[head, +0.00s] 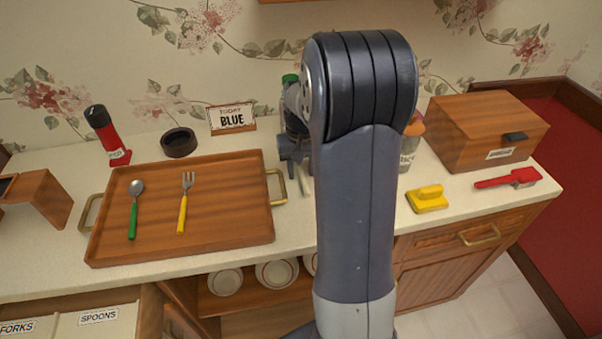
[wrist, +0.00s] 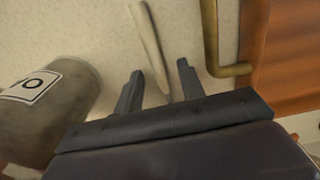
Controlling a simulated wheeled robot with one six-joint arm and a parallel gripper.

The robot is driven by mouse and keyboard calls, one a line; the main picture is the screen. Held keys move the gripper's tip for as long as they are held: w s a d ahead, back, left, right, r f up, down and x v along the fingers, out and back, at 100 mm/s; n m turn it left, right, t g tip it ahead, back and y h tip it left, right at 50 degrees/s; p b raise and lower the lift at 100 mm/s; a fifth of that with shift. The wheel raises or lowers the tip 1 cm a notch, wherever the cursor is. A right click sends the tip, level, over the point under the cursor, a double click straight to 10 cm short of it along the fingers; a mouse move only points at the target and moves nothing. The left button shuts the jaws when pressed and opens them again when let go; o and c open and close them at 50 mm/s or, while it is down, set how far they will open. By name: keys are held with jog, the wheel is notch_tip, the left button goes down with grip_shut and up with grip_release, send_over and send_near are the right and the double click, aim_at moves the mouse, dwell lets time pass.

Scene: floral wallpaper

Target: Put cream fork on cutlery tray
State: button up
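The cream fork (wrist: 150,45) lies on the countertop. Its cream handle shows between my gripper's fingers in the wrist view, with a gap on each side; its head is not clear. In the head view a bit of cream handle (head: 305,187) shows just below my gripper. My gripper (wrist: 160,70) is open and pointed down at the handle; in the head view it is partly hidden by my arm. The wooden tray (head: 225,225) with brass handles is left of my gripper, holding a green-handled spoon (head: 133,208) and a yellow-handled fork (head: 183,203).
A tray handle (wrist: 212,45) is close to the right finger. A grey labelled jar (wrist: 50,105) stands to the left in the wrist view. A drawer labelled forks and spoons (head: 70,322) is open at lower left. A wooden box (head: 485,130) stands at right.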

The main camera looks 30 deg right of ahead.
grip_shut()
dwell(0.3)
